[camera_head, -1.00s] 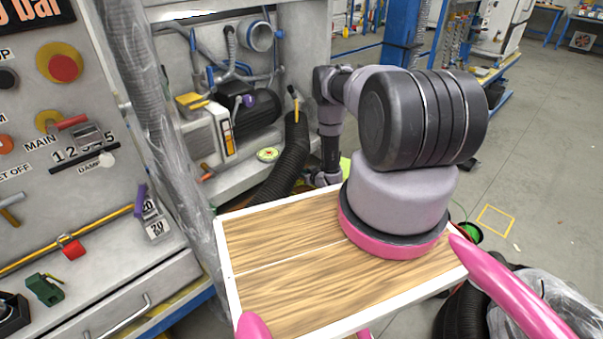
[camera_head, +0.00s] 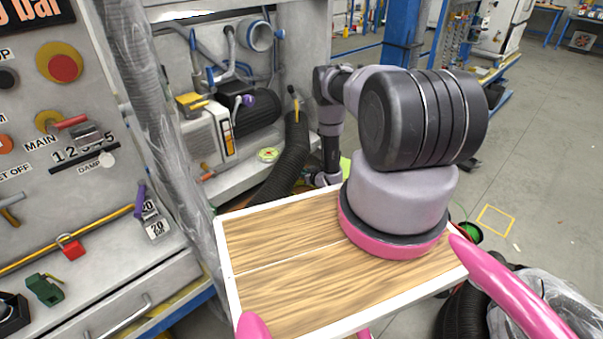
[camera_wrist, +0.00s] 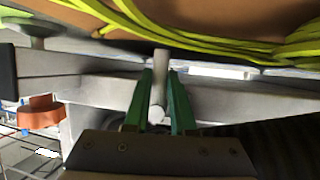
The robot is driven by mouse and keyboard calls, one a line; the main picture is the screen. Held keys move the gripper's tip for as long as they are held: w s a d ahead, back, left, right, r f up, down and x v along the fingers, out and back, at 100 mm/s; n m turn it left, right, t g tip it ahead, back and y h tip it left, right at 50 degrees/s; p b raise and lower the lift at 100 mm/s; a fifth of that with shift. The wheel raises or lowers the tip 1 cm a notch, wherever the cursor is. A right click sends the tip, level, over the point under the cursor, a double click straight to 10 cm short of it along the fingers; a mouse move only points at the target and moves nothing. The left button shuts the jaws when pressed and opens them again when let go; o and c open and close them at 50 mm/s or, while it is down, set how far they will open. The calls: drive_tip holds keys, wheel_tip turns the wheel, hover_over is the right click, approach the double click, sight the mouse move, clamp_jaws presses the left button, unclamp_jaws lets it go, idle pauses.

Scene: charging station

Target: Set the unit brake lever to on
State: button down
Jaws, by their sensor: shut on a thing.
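In the wrist view, my gripper (camera_wrist: 159,78) has two green fingers shut on a light grey round rod (camera_wrist: 161,58). The rod stands out between the fingers, and its round end shows nearer the camera. Beside it runs a grey metal bar (camera_wrist: 95,95). I cannot tell for sure from its looks that this rod is the unit brake lever. In the head view, my arm reaches down behind the wooden tray, and the gripper and the rod are hidden there.
A white-rimmed wooden tray (camera_head: 228,272) fills the front. A black ribbed hose (camera_head: 290,160) runs beside my arm. Yellow-green cable (camera_wrist: 220,45) lies close above the fingers in the wrist view. A control panel (camera_head: 95,190) stands at left. Floor (camera_head: 545,150) at right is mostly open.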

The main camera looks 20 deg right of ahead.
idle(0.3)
drive_tip(key=n+h, duration=0.1)
drive_tip(key=d+n+t, duration=0.1)
drive_tip(key=n, duration=0.1)
drive_tip(key=shift+w+d+h, duration=0.2)
drive_tip(key=shift+h, duration=0.2)
drive_tip(key=n, duration=0.1)
drive_tip(key=n+t+h, duration=0.1)
drive_tip(key=d+n+t, duration=0.1)
drive_tip(key=shift+w+r+n, duration=0.25)
drive_tip(key=shift+r+n, duration=0.05)
drive_tip(key=shift+r, duration=0.1)
drive_tip(key=n, duration=0.1)
drive_tip(key=n+t, duration=0.1)
drive_tip(key=r+n, duration=0.1)
drive_tip(key=shift+w+d+n+t+h, duration=0.15)
drive_tip(key=shift+d+n+t+h, duration=0.25)
drive_tip(key=shift+d+r+n+t+y, duration=0.1)
drive_tip(key=shift+r+n+t, duration=0.15)
drive_tip(key=shift+n, duration=0.5)
drive_tip(key=shift+r+n+t+y, duration=0.1)
drive_tip(key=shift+r+n+t, duration=0.2)
drive_tip(key=shift+n, duration=0.4)
drive_tip(key=shift+d+r+n+t+y, duration=0.1)
drive_tip(key=shift+n+t, duration=0.25)
drive_tip(key=shift+n, duration=0.4)
drive_tip(key=shift+a, duration=0.1)
drive_tip(key=c, duration=0.8)
unclamp_jaws()
drive_tip(key=shift+o, duration=0.2)
